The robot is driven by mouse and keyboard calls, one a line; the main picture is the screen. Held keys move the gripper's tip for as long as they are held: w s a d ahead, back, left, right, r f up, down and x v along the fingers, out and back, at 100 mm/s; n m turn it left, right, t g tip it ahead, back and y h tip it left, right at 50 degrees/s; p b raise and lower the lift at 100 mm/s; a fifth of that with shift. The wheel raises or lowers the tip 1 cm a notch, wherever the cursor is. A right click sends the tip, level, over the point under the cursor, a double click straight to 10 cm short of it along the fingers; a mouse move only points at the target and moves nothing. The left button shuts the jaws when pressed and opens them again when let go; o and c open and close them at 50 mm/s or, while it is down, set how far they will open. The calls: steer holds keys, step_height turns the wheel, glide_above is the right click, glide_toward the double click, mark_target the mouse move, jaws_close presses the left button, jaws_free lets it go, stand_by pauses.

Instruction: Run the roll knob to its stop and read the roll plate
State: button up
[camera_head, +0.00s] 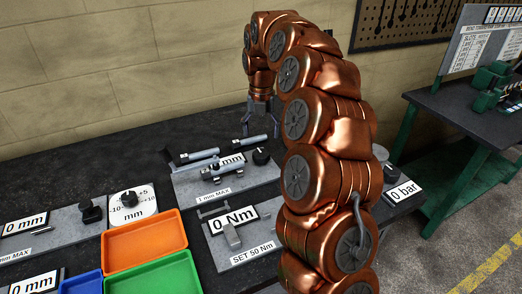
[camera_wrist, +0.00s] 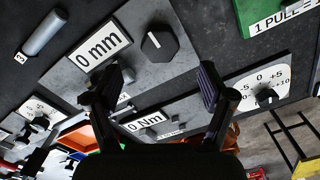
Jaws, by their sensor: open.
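A black knob (camera_head: 261,157) stands on the grey "1 mm MAX" panel, beside a white plate (camera_head: 231,160) partly hidden by a bar. In the wrist view, a black faceted knob (camera_wrist: 158,43) with a pale pointer mark stands right of a plate reading "0 mm" (camera_wrist: 100,47). No label in view says "roll", so I cannot confirm that this is the roll knob. My gripper (camera_head: 261,126) is open and empty above the back of the panel. In the wrist view its fingers (camera_wrist: 164,80) are spread, with the knob beyond them, apart from both.
Grey bars (camera_head: 205,160) lie around the panel. A "0 Nm" plate (camera_head: 234,218) and a "0 bar" plate (camera_head: 402,191) are nearby. A dial knob (camera_head: 129,199), an orange tray (camera_head: 145,242) and a green tray (camera_head: 155,277) are at left. My arm hides the bench's right part.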

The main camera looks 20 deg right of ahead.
mark_target(261, 152)
steer(key=shift+f+p, duration=0.8)
steer(key=shift+f, duration=2.95)
steer(key=shift+c, duration=0.3)
steer(key=c, duration=1.1)
